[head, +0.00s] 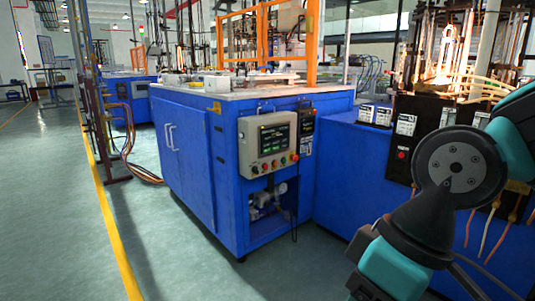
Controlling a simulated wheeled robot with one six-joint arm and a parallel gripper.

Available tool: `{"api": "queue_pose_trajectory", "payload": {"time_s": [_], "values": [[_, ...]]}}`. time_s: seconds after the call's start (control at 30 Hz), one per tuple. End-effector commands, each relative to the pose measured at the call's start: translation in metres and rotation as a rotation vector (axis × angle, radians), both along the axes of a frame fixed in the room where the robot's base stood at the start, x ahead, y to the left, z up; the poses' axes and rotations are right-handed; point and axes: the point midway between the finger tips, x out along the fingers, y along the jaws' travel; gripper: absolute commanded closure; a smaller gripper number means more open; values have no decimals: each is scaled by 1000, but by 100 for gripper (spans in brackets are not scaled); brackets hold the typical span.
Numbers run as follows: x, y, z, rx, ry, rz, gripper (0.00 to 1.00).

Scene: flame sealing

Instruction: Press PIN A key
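A grey control panel (245,150) with a lit screen (273,138) is mounted on the front of a blue machine cabinet. A row of small coloured buttons (275,165) runs below its screen. A narrow black panel (306,128) with small displays or keys sits just right of it. The labels are too small to read, so I cannot tell which key is PIN A. My arm shows at the right, in front of the blue housing and apart from the panels in the picture. My gripper is not in view.
The blue cabinet (180,178) has a worktop with orange frame posts (312,45). A lower blue housing (335,175) adjoins it at the right, with a burner area (445,65) glowing behind. Hoses hang below. The green floor (60,220) at left is open, with a yellow line (114,235).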

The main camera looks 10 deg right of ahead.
Motion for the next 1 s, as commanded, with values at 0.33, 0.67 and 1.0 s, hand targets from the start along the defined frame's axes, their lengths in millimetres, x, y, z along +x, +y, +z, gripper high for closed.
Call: {"api": "queue_pose_trajectory", "payload": {"time_s": [0.33,0.67,1.0], "values": [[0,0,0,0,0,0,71],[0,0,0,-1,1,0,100],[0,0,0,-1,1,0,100]]}}
